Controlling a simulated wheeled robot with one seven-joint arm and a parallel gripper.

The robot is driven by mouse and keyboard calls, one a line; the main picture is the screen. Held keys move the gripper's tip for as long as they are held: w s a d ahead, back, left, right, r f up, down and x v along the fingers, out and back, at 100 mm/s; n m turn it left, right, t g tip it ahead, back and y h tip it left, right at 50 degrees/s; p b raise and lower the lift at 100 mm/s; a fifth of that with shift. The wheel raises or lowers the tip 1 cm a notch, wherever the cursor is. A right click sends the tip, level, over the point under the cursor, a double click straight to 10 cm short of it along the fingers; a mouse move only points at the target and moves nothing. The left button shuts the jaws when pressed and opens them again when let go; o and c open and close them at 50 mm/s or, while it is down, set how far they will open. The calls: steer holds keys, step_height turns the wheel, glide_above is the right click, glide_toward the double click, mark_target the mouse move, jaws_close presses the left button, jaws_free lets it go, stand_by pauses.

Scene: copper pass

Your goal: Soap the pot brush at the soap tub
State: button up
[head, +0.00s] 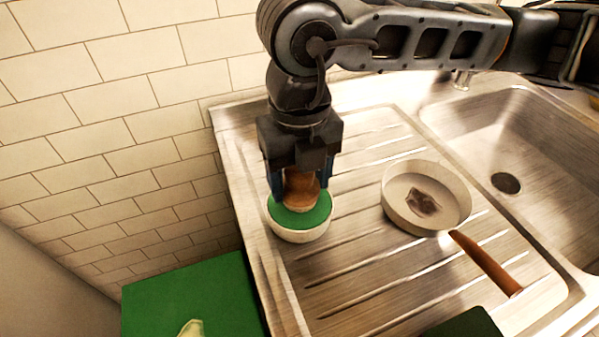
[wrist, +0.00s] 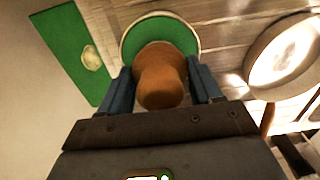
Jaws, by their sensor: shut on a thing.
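My gripper (wrist: 160,90) is shut on the wooden handle of the pot brush (wrist: 162,78), with one blue finger on each side. The brush is upright, and it also shows in the head view (head: 300,190) below my gripper. The soap tub (head: 300,236) is a pale round bowl with a green surface inside, on the left side of the drainboard. The brush is over the green surface and within the tub's rim as seen.
A pan (head: 392,205) with a dark stain and a wooden handle lies on the ribbed drainboard (head: 345,270) to the right. The sink basin (head: 540,130) is farther right. A green board (head: 190,295) with a pale item is at the lower left. A tiled wall (head: 120,120) stands close on the left.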

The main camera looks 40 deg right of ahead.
steer(key=shift+f+b, duration=0.6)
steer(key=shift+b, duration=0.5)
stand_by(3.1)
steer(key=shift+r+p, duration=1.3)
steer(key=shift+r, duration=2.3)
